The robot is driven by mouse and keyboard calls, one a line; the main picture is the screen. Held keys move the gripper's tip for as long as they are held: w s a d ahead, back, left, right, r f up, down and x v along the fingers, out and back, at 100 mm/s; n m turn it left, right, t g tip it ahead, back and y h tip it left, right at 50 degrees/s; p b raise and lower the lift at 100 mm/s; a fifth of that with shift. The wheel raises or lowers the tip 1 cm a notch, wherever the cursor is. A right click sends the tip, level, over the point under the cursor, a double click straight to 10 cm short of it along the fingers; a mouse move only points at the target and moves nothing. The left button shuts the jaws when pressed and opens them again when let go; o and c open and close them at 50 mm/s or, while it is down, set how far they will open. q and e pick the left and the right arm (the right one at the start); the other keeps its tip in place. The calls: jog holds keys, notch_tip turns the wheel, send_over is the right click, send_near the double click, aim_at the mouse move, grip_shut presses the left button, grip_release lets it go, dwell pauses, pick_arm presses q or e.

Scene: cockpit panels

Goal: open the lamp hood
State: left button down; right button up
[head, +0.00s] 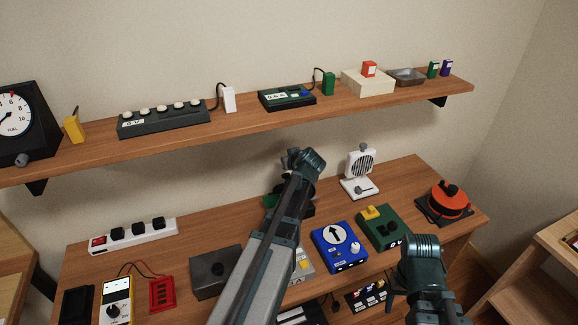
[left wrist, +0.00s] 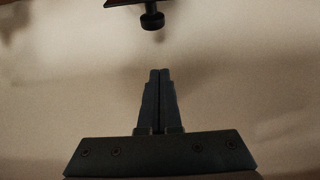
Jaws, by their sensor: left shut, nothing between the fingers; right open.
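I cannot tell for certain which thing is the lamp hood. A round red-orange piece with a black strap and knob (head: 449,198) sits on a dark base at the right end of the bench. My right gripper (head: 396,285) is open at the bench's front, left of and nearer than the red-orange piece.
The bench (head: 140,262) holds a blue dial box (head: 338,246), a green box (head: 383,228), a white fan-like unit (head: 360,165) and a power strip (head: 135,236). A loaded shelf (head: 200,138) runs above. My left arm hides things at mid-bench.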

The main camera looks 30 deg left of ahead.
aim_at(285, 175)
pick_arm(q)
jog(key=b+x, duration=0.3)
jog(key=x, duration=0.3)
jog(key=shift+f, duration=0.2)
jog(key=shift+s+d+f+b, duration=0.35)
jog(key=shift+s+d, duration=0.2)
jog(key=shift+d, duration=0.05)
jog(key=shift+s+d+f+b, duration=0.3)
jog(key=shift+s+d, duration=0.25)
jog(key=shift+s+d+f, duration=0.15)
jog(key=shift+s+d, duration=0.05)
jog(key=shift+d, duration=0.05)
jog(key=shift+s+d+f+b, duration=0.25)
jog(key=shift+s+d+b, duration=0.15)
jog(key=shift+s+d, duration=0.35)
jog(key=shift+w, duration=0.1)
jog(key=shift+w+a+r, duration=0.15)
jog(key=shift+w+a, duration=0.4)
jog(key=shift+a, duration=0.1)
